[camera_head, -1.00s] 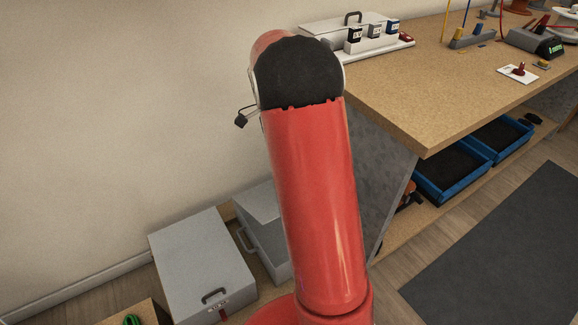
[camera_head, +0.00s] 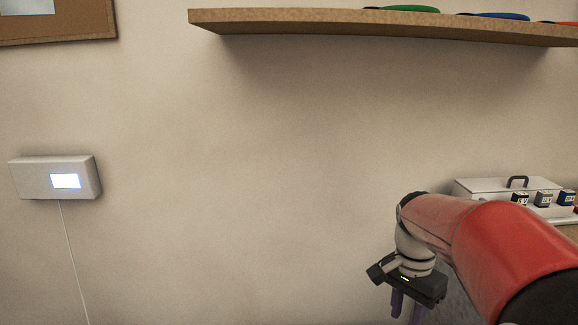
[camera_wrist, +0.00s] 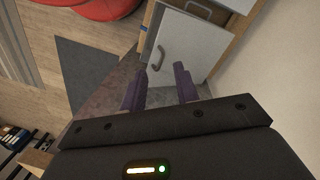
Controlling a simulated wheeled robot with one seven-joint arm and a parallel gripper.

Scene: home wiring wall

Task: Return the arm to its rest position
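My gripper (camera_head: 407,312) hangs from the end of my red arm at the lower right of the head view. Its purple fingers point down in front of the bare wall, and their tips are at the picture's lower edge. In the wrist view my gripper (camera_wrist: 160,78) shows two purple fingers standing apart with nothing between them, so it is open and empty. My arm covers part of the lower right of the head view.
A white case (camera_head: 490,188) with small labelled boxes stands behind my arm. A wooden shelf (camera_head: 300,22) is above. A white wall unit (camera_head: 30,178) with a lit screen is at left. The wrist view shows a grey cabinet (camera_wrist: 180,40) with a handle beyond the fingers.

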